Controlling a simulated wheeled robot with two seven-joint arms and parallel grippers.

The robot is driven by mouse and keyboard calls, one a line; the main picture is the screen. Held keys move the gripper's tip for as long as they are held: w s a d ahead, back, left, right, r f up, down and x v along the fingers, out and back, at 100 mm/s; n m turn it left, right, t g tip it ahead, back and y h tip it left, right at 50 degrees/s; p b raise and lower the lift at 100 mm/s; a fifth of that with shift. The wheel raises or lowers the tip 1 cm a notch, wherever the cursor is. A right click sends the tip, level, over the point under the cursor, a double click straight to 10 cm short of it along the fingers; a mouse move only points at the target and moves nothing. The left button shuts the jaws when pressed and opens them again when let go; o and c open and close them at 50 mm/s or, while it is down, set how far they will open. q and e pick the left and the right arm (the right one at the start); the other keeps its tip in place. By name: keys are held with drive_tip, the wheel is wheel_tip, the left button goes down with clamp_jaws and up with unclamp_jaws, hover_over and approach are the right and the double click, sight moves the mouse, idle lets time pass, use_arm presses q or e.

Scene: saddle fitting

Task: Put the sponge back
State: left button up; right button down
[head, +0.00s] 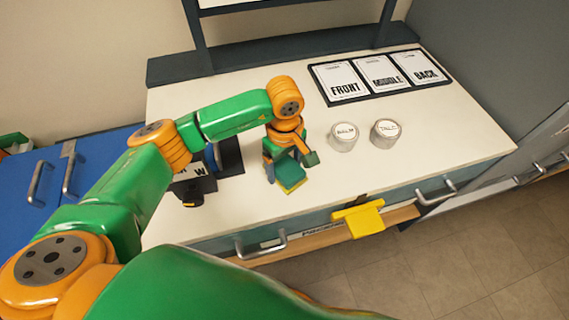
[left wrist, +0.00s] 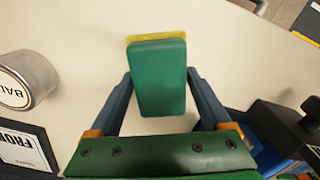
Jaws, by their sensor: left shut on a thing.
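The sponge (head: 291,177) is a green block with a yellow layer. My left gripper (head: 287,165) is shut on it, over the light worktop (head: 240,220) near its front edge. In the left wrist view the sponge (left wrist: 158,75) sits between the two blue fingers, its green face toward the camera and a yellow strip along its far edge. I cannot tell whether the sponge touches the worktop. My right gripper is not in view.
Two round tins (head: 343,137) (head: 385,133) stand right of the gripper. A dark tray (head: 446,82) with FRONT, MIDDLE and BACK cards lies behind them. A dark item with a W label (head: 200,184) is at left. A yellow bracket (head: 362,220) hangs at the front edge. The right worktop is clear.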

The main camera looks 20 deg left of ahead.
sight(285, 165)
use_arm(q)
drive_tip(key=o, duration=1.3)
drive_tip(key=shift+c, duration=0.2)
drive_tip(key=shift+r+p, duration=0.35)
wheel_tip(285, 165, up, 12)
drive_tip(key=b, duration=0.1)
drive_tip(key=shift+f+b, duration=0.2)
drive_tip(key=shift+b, duration=0.15)
